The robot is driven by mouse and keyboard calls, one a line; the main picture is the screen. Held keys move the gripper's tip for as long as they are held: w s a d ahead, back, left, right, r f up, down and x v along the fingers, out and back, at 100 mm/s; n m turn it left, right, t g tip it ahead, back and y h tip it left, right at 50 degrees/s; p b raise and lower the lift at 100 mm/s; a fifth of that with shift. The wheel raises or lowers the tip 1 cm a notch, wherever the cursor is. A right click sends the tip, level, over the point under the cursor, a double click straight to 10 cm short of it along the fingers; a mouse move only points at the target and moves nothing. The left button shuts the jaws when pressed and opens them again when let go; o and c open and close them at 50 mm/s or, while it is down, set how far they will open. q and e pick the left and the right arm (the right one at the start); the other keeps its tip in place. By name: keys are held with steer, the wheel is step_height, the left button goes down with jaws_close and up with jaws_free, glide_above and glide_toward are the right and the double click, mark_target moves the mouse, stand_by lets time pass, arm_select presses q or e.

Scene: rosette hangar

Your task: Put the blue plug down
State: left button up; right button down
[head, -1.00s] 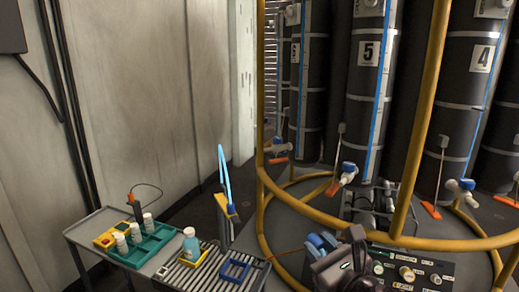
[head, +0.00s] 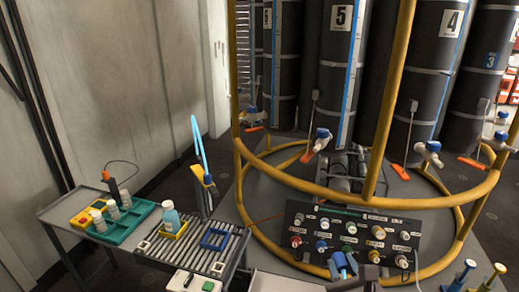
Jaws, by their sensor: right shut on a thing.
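My right gripper (head: 344,268) is at the bottom middle of the head view, in front of the lower edge of the black control panel (head: 297,212). It is shut on the blue plug (head: 339,262), of which only a small blue part shows; where plug ends and fingers begin is hard to tell. The panel carries several round fittings with coloured rings, among them a blue one (head: 321,246) just above the gripper. Whether the plug touches the panel cannot be told. My left gripper is not in view.
A yellow ring rail (head: 420,198) curves around the panel and tall black cylinders (head: 335,60). At left, a roller rack (head: 190,256) holds a bottle (head: 171,216) beside a green tray (head: 128,227).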

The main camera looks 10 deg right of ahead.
steer(key=s+a+r+n+g+y, duration=0.2)
steer(key=a+r+n+g+y, duration=0.2)
steer(key=a+r+n+y, duration=0.65)
steer(key=shift+w+a+f+n+g+y, duration=1.05)
steer(key=shift+w+a+f+g+y, duration=1.55)
steer(key=shift+a, duration=1.45)
steer(key=shift+w+a+r+m+t+h, duration=1)
steer(key=shift+r+m+t+h, duration=3.6)
steer(key=shift+r+m+h, duration=2.25)
steer(key=s+d+f+n+g+y, duration=0.1)
steer(key=d+f+n+g+y, duration=0.1)
steer(key=f+n+g+y, duration=0.4)
steer(key=s+d+f+n+g+y, duration=0.2)
steer(key=d+f+n+g+y, duration=0.1)
steer(key=f+n+g+y, duration=0.4)
steer(key=shift+s+n+g+y, duration=0.25)
steer(key=shift+n+g+y, duration=1.45)
steer(key=shift+n, duration=0.95)
steer(key=shift+d+f, duration=0.1)
steer(key=shift+f, duration=0.05)
